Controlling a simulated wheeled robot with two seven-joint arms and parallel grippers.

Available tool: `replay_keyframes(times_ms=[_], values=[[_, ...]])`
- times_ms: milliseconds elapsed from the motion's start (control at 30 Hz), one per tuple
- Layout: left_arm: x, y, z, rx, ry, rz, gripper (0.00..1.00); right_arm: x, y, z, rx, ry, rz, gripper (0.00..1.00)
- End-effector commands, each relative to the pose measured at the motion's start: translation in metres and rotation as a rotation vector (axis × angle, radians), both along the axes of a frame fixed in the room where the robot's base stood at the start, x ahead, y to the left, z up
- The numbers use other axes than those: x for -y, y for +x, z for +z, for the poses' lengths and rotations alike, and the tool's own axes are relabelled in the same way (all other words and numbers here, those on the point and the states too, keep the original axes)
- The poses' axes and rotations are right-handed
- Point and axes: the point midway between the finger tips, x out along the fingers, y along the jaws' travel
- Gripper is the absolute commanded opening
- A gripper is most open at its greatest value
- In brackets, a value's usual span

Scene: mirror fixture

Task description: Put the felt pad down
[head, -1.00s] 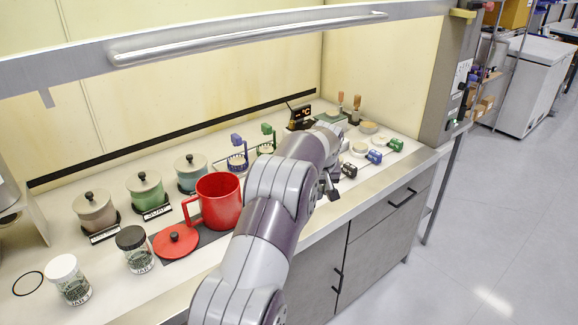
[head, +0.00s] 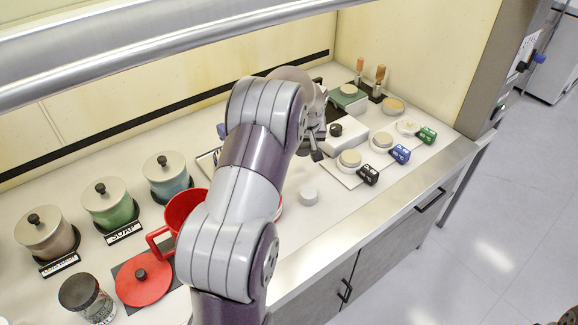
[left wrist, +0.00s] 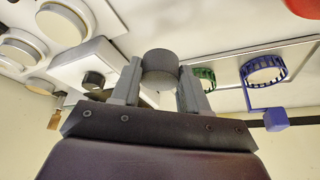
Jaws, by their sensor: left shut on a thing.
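My left gripper (left wrist: 160,88) is shut on a dark grey round piece (left wrist: 160,62), which looks like the felt pad, held between the two fingertips. In the head view the left gripper (head: 314,148) is above the counter, left of the box with the black knob; its fingers are partly hidden by my wrist, and the held piece cannot be made out there. In the left wrist view the counter lies behind the held piece; I cannot tell whether it touches anything. My right gripper is not in view.
Round pieces with black (head: 368,175), blue (head: 400,154) and green (head: 427,135) tags stand to the right. A red mug (head: 180,212), red lid (head: 143,280) and lidded jars are left. Bare counter lies towards the front edge.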

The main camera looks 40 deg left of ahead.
Motion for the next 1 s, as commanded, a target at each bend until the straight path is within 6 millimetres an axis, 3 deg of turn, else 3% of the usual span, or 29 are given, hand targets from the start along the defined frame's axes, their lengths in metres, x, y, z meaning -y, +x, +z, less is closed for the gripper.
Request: replay_keyframes(times_ms=[100,233,533,833,867,900,1000], values=[[-0.007,-0.029,-0.015,-0.002,-0.002,0.002,0.16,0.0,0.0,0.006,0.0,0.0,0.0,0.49],[-0.012,-0.044,-0.027,-0.001,-0.001,0.0,0.16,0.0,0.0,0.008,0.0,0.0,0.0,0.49],[-0.013,-0.047,-0.069,-0.002,-0.001,-0.002,0.16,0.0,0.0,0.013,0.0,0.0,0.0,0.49],[-0.013,-0.046,-0.074,0.0,0.0,-0.001,0.16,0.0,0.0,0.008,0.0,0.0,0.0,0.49],[-0.013,-0.046,-0.072,0.0,0.0,-0.001,0.54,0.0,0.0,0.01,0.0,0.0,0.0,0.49],[-0.013,-0.046,-0.071,0.0,0.0,-0.001,0.67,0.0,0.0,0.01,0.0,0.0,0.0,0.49],[-0.013,-0.046,-0.071,0.0,0.0,-0.001,0.7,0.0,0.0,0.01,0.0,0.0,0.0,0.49]])
